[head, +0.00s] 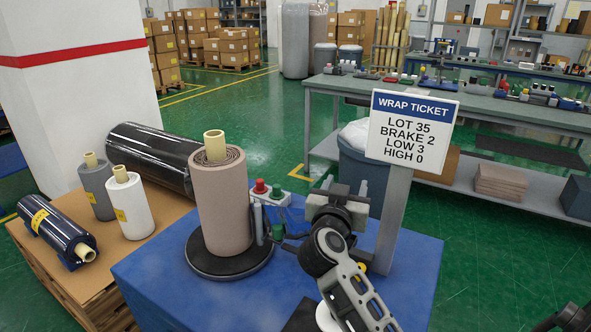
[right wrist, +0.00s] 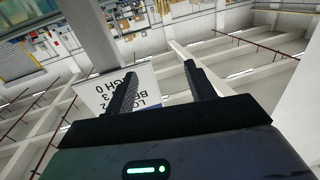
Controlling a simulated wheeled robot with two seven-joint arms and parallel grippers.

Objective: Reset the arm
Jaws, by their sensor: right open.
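My right arm rises from the bottom of the head view over the blue table (head: 160,270). My right gripper (head: 345,187) is just left of the wrap ticket sign (head: 412,130). In the right wrist view the two black fingers of the gripper (right wrist: 160,90) stand wide apart with nothing between them. The sign also shows there, upside down, beyond the left finger (right wrist: 145,90). A wrapped brown roll (head: 222,205) stands upright on a black round turntable (head: 230,262), left of the gripper and apart from it. My left gripper is not in view.
A control box with red and green buttons (head: 270,197) is between roll and arm. A pallet at left carries a grey roll (head: 97,188), a white roll (head: 133,205) and dark film rolls (head: 150,155). A grey bin (head: 365,165) and workbench (head: 480,110) stand behind.

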